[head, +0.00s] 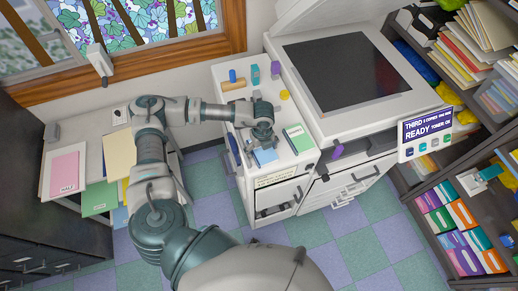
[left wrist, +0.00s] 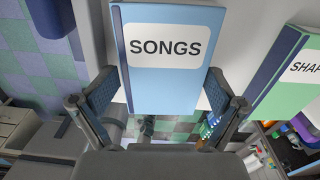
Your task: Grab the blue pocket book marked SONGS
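The blue pocket book marked SONGS (left wrist: 163,85) lies flat on the white cabinet top, its label facing the left wrist camera. In the head view, the blue book (head: 266,157) shows partly below my left gripper (head: 262,139). In the left wrist view, my left gripper (left wrist: 160,80) is open, with one finger at each side of the book's near end. Small gaps seem to show between fingers and book; I cannot tell whether either finger touches. My right gripper is not in view.
A green book (head: 298,138), its label starting SHAP, lies close to the right of the blue book. Small coloured items, including a yellow one (head: 284,95), stand farther back on the cabinet top (head: 222,73). The copier (head: 345,70) rises to the right.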

